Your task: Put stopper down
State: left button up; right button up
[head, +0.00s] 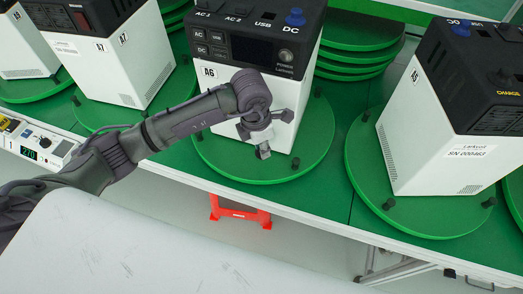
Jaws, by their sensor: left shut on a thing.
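My left gripper (264,138) is shut, in front of the lower white face of the power station marked A6 (225,74). It is above the front part of that unit's green turntable (310,150). The held stopper is mostly hidden by the fingers, and I cannot tell it apart from the dark fingertips. Other small black stoppers stand on the turntables: one at the right of A6 (295,163), and two in front of the right power station, its left one (388,203) and its right one (488,202). My right gripper is not in view.
The right power station (440,130) and the left ones (120,65) stand on their own green turntables. Several spare green discs (355,55) are stacked behind. The green table's white front edge (330,225) runs below. A red stool (240,212) stands on the floor.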

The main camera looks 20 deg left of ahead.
pick_arm(q)
notch_tip(320, 180, down, 3)
jog(key=shift+f+p, duration=0.1)
jog(key=shift+p, duration=0.45)
jog(key=shift+f, duration=0.45)
jog(key=shift+f, duration=0.15)
jog(key=o, duration=0.8)
jog(key=shift+o, duration=0.2)
